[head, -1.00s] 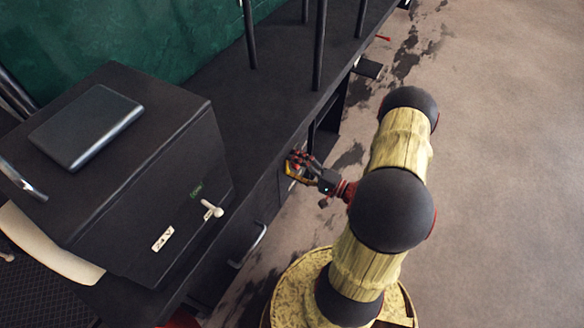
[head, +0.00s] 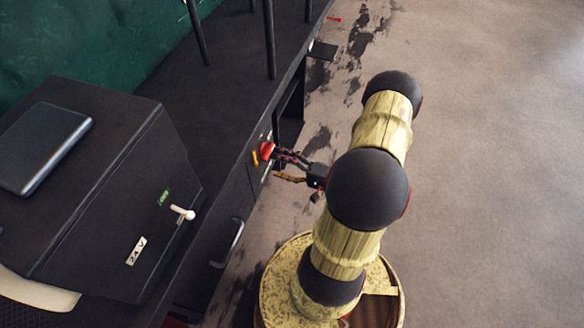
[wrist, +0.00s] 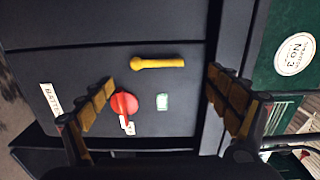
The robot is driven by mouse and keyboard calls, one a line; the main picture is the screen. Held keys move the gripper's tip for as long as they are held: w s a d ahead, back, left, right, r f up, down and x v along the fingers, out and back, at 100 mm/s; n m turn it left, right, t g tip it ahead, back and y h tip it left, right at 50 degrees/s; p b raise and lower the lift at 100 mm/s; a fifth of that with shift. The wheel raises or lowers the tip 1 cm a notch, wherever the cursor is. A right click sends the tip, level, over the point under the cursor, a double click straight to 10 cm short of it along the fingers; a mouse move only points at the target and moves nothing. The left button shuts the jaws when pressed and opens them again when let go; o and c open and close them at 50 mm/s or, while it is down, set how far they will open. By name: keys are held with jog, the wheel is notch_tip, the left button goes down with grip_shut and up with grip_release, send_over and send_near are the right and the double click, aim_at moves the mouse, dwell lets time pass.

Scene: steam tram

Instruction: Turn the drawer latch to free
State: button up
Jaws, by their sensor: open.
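I cannot tell surely which one is the drawer latch. The red knob (head: 266,150) and yellow lever (head: 255,159) also show in the head view. My gripper (head: 280,165) is open and empty in front of the panel. In the wrist view my gripper (wrist: 160,80) has its fingers spread either side of the lever and knob, touching neither as far as I can see; the left finger appears close to the knob.
A drawer handle (head: 230,243) is on the bench front below. A dark box (head: 110,190) with a white lever (head: 183,213) stands on the bench. A white label (wrist: 50,101) is at the panel's left in the wrist view. The floor (head: 480,180) at right is clear.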

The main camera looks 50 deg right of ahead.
jog(key=v, duration=0.6)
dwell(0.6)
